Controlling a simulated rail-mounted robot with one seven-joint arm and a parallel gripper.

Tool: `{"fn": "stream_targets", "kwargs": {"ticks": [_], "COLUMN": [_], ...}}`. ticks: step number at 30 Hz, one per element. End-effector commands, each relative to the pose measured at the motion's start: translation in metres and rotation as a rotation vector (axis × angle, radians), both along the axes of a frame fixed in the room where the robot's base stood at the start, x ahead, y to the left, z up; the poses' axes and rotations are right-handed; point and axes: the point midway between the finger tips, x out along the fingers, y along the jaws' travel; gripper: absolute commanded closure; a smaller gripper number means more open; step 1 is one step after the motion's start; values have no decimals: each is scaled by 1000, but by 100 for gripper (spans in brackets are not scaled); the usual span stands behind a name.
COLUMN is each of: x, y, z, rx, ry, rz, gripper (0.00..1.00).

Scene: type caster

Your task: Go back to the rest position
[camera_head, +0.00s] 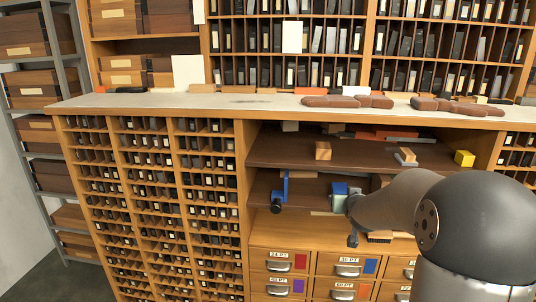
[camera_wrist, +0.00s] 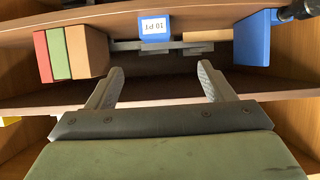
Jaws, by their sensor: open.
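My gripper (camera_wrist: 160,72) is open in the wrist view, its two grey fingers spread apart with nothing between them. Its fingers reach toward a brown shelf in the cabinet. In the head view my arm comes in from the right and ends at the lower open shelf, by a pale blue-green part (camera_head: 339,194). The fingers cannot be made out there. No rest position is marked in either view.
In the wrist view, red (camera_wrist: 43,57), green (camera_wrist: 60,52) and tan (camera_wrist: 87,50) blocks stand left, a "10 PT" label (camera_wrist: 155,27) mid-shelf, and a blue piece (camera_wrist: 256,38) right. Shelf boards enclose the space. Labelled drawers (camera_head: 346,266) lie below; a counter (camera_head: 225,104) runs above.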

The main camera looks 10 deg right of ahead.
Motion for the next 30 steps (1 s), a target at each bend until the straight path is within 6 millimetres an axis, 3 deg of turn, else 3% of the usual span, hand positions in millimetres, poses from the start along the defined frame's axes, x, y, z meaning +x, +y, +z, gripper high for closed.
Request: {"fn": "stream_targets", "kwargs": {"ticks": [2,5,9,15,18,21,23,30], "x": [-19,-66,-159,-289,-334,-362,-371,-375], "y": [28,71,125,169,180,184,185,186], "z": [10,13,14,16,18,18,18,16], "rx": [9,30,64,106,119,128,130,131], "ry": [81,258,539,882,998,1071,1094,1108], "rz": [31,78,138,205,229,243,248,249], "gripper": [25,25,25,25,25,25,25,25]}}
